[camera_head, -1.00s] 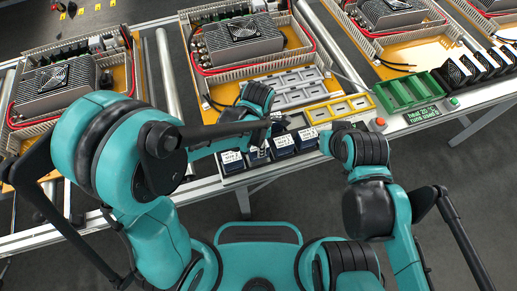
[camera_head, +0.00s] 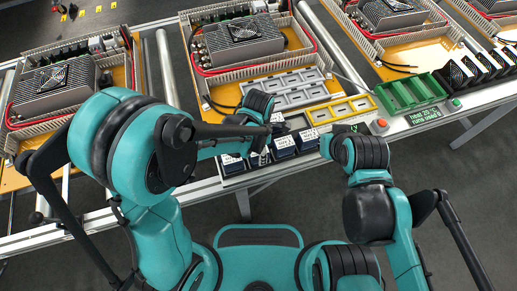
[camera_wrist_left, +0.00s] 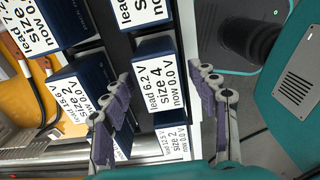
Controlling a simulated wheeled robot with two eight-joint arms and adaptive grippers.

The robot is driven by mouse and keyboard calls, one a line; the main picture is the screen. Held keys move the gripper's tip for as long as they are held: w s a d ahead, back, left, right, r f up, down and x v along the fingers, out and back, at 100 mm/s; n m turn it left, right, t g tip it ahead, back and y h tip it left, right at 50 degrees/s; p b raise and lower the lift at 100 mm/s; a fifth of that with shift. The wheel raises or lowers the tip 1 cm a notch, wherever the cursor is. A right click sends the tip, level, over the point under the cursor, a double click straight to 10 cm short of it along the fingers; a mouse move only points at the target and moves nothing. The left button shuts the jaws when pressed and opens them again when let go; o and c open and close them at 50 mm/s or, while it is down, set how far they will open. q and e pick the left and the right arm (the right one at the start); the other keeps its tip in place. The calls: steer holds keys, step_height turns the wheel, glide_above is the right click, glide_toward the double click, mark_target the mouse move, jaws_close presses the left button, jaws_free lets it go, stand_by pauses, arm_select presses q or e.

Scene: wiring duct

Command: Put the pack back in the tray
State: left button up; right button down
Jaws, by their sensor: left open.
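A row of dark blue packs with white labels stands along the front table edge in the head view, with one pack (camera_head: 283,147) near its middle. They sit in a dark tray (camera_head: 238,172). My left gripper (camera_head: 282,128) is over the row. In the left wrist view, its purple fingers (camera_wrist_left: 168,92) are open, spread on either side of a pack (camera_wrist_left: 154,82) labelled "lead 6.2 V, size 4, now 0.0 V". I cannot tell whether they touch it. My right arm (camera_head: 362,152) ends at the right end of the row; its fingers are hidden.
Behind the row lie a grey compartment tray (camera_head: 285,88), a yellow one (camera_head: 341,109) and a green one (camera_head: 405,92). A red button (camera_head: 381,124) and a small display (camera_head: 424,115) are at the right. Ducted boards with finned units (camera_head: 238,40) fill the back.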

arm_select(q)
step_height(320, 180, up, 12)
steer(key=p, duration=0.4)
steer(key=s+a+r+m+t, duration=0.2)
steer(key=a+r+m+t, duration=0.1)
steer(key=a+m, duration=0.6)
steer(key=s+a+r+m+t, duration=0.3)
steer(key=a+r+m, duration=0.3)
steer(key=m, duration=0.6)
steer(key=a+t, duration=0.1)
steer(key=a, duration=0.1)
steer(key=shift+a+m, duration=0.3)
steer(key=shift+a, duration=0.1)
steer(key=shift+s+f, duration=0.1)
step_height(320, 180, down, 2)
steer(key=shift+b, duration=0.85)
